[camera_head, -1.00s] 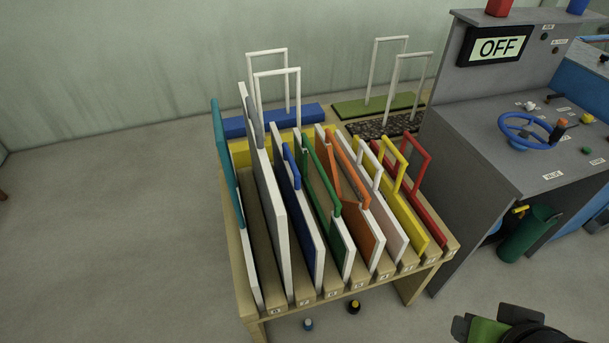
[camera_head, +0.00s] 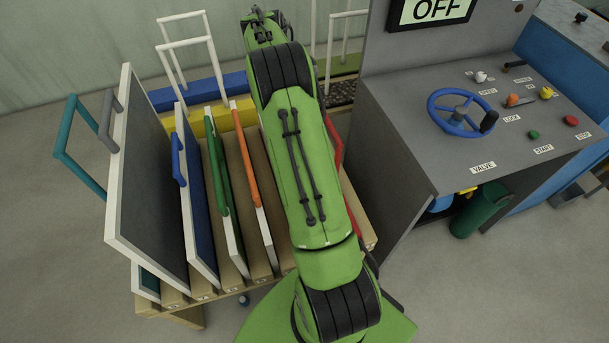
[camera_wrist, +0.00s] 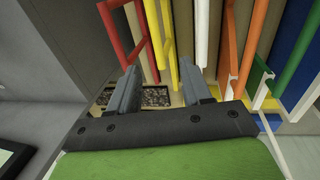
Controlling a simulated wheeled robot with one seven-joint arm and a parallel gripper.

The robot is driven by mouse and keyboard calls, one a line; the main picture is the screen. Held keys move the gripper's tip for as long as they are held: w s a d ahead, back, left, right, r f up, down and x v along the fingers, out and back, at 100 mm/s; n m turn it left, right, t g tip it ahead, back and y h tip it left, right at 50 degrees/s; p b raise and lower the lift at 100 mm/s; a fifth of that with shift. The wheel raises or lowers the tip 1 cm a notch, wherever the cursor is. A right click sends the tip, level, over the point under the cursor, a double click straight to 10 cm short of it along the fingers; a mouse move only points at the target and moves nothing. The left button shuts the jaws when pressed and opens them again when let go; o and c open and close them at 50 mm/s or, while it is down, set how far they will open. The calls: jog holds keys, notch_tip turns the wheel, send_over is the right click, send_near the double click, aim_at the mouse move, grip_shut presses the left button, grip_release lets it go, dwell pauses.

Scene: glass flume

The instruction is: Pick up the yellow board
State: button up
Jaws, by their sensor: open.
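The yellow board's handle (camera_wrist: 168,40) shows in the wrist view, ahead of my gripper (camera_wrist: 160,82) and between the lines of its two fingers. The fingers are apart with nothing clamped between them. I cannot tell how far the handle is from the fingertips. In the head view my green arm covers the yellow board, and my gripper's fingertips cannot be made out at the arm's far end.
A red handle (camera_wrist: 118,35) and a white handle (camera_wrist: 194,85) flank the yellow one. Orange (camera_head: 250,160), green (camera_head: 219,185) and blue (camera_head: 196,200) boards stand in the wooden rack. The grey control console (camera_head: 400,130) is close to my arm's right.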

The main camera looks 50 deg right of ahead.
jog(key=d+f, duration=0.1)
jog(key=f, duration=0.4)
jog(key=s+d+f+b, duration=0.1)
jog(key=f, duration=0.5)
jog(key=d+f+b, duration=0.1)
jog(key=d+f, duration=0.1)
jog(key=f, duration=0.4)
jog(key=shift+s+f, duration=0.15)
jog(key=shift+s, duration=0.05)
jog(key=shift+a, duration=0.1)
grip_shut()
jog(key=shift+r, duration=0.2)
